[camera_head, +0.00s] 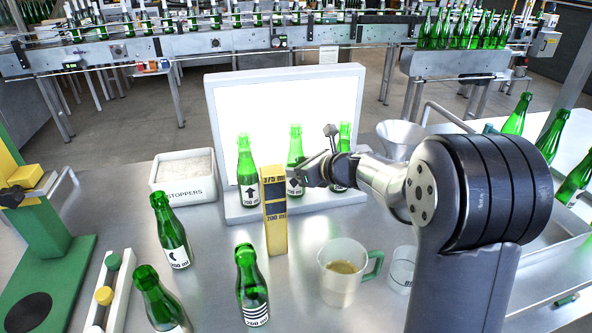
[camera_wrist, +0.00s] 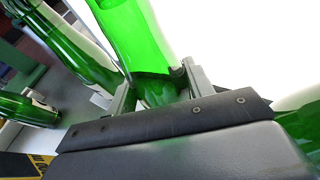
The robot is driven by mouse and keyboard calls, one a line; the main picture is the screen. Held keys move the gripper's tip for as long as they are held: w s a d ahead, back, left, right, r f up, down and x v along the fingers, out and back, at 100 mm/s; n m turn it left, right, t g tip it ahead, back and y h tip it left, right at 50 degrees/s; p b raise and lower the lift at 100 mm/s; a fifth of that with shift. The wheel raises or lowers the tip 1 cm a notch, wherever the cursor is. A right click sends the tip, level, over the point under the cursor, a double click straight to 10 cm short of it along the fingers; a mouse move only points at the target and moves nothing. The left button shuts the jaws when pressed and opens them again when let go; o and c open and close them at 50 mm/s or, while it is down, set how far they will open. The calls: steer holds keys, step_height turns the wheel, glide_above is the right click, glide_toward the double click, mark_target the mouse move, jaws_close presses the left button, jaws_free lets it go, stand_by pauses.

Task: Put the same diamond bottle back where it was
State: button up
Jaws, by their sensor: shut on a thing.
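The diamond bottle (camera_head: 295,148) is green glass and stands upright in the middle of the white light panel's ledge. Its label (camera_head: 294,188) shows part of a dark mark, partly covered by my gripper. My gripper (camera_head: 312,170) reaches in from the right and is shut on this bottle. In the wrist view the green bottle (camera_wrist: 135,35) lies between the two fingers (camera_wrist: 158,92). Its lower part is hidden behind the gripper body. Whether its base touches the ledge I cannot tell.
An arrow-label bottle (camera_head: 247,170) and another bottle (camera_head: 345,135) flank it on the panel (camera_head: 222,105). A yellow gauge block (camera_head: 276,235) stands just in front. A mug (camera_head: 338,285), a funnel (camera_head: 400,135), a stoppers box (camera_head: 183,190) and several bottles (camera_head: 252,290) stand around.

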steer(key=shift+f, duration=0.25)
steer(key=shift+f, duration=0.2)
steer(key=o, duration=1.2)
steer(key=shift+r, duration=0.1)
steer(key=shift+r, duration=0.15)
steer(key=v, duration=1.2)
steer(key=shift+b, duration=0.3)
